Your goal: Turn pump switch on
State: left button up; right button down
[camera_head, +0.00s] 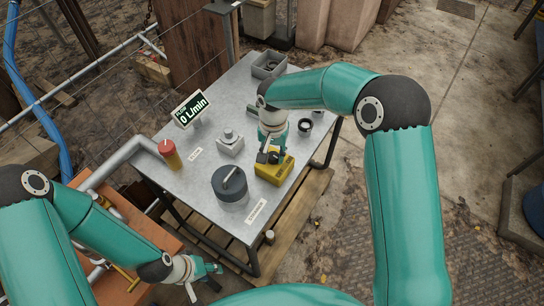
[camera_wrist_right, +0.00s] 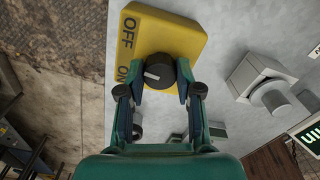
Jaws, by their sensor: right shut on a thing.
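The pump switch is a yellow box (camera_head: 273,172) on the grey metal table, below my right gripper (camera_head: 270,154). In the right wrist view the yellow box (camera_wrist_right: 175,38) carries a black round knob (camera_wrist_right: 160,72) and the black words OFF and ON. The knob's pale mark lies on its left side, towards the ON label. My right gripper (camera_wrist_right: 160,86) has its two fingers on either side of the knob and is shut on it. My left gripper (camera_head: 204,277) is open and empty at the lower left, off the table's front edge.
A flow display (camera_head: 190,108) reads 0 L/min. On the table (camera_head: 190,170) stand a dark-lidded cylinder (camera_head: 229,184), a grey block with a knob (camera_head: 230,143), a red-capped yellow post (camera_head: 169,153), a black ring-shaped item (camera_head: 304,127) and a grey bin (camera_head: 268,66).

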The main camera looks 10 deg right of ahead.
aim_at(273, 155)
jog(key=n+b, duration=0.1)
jog(key=n, duration=0.3)
jog(key=shift+w+n, duration=0.1)
jog(key=shift+n, duration=0.2)
jog(key=n, duration=0.5)
jog(key=shift+r+n, duration=0.1)
jog(key=shift+n, duration=0.2)
jog(key=c, duration=0.8)
grip_release()
jog(key=shift+o, duration=0.2)
notch_tip(273, 155, up, 12)
